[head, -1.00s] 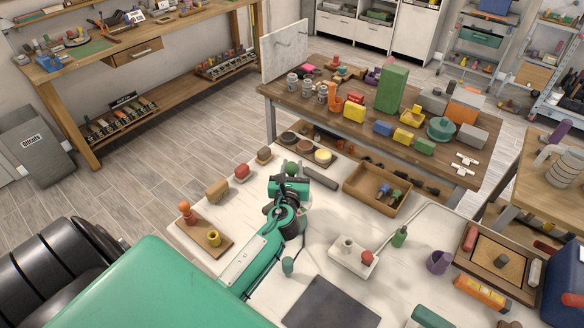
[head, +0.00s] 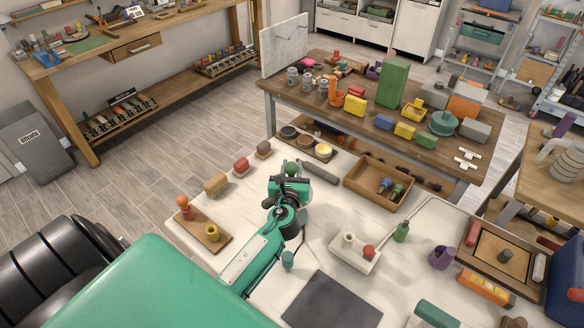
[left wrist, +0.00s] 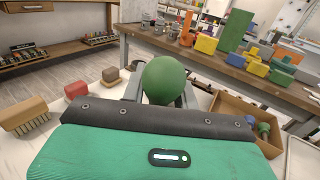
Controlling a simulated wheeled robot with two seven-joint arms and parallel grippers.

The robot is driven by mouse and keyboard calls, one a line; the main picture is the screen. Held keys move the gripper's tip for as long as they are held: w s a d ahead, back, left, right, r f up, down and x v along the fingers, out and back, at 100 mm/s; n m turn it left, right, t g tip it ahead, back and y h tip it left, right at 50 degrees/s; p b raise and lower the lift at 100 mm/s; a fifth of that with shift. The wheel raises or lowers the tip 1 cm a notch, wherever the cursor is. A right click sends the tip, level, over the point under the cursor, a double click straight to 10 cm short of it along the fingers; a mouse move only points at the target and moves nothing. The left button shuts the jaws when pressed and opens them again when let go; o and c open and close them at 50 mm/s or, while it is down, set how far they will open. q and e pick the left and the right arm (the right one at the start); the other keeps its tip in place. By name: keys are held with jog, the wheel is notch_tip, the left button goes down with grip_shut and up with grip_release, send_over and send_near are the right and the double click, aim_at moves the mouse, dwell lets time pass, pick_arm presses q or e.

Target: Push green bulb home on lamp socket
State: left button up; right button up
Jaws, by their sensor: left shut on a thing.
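My left gripper (head: 290,182) is shut on a round green bulb (left wrist: 164,80). The bulb also shows at the far end of the gripper in the head view (head: 291,168). In the left wrist view the grey fingers flank the bulb and it hides what lies behind it. The lamp base (head: 340,262) is a white block on the pale table, to the right of and nearer than the gripper. It carries an upright pale socket (head: 348,240) and a red bulb (head: 368,252). The held bulb is well apart from the socket. My right gripper is not in view.
A wooden tray (head: 352,187) with small items stands right of the gripper. A board with orange and yellow pegs (head: 217,246) lies left. A dark mat (head: 330,303) lies in front. A cable and a green bottle-like item (head: 401,232) are right of the lamp base.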

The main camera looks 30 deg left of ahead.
pick_arm(q)
jog(key=shift+f+b, duration=0.7)
jog(key=shift+f, duration=0.25)
jog(key=o, duration=1)
jog(key=shift+o, duration=0.2)
jog(key=shift+s, duration=0.1)
jog(key=b+v, duration=0.3)
jog(key=v, duration=1)
jog(key=shift+s, duration=0.25)
jog(key=shift+s+d, duration=0.1)
jog(key=shift+d, duration=0.1)
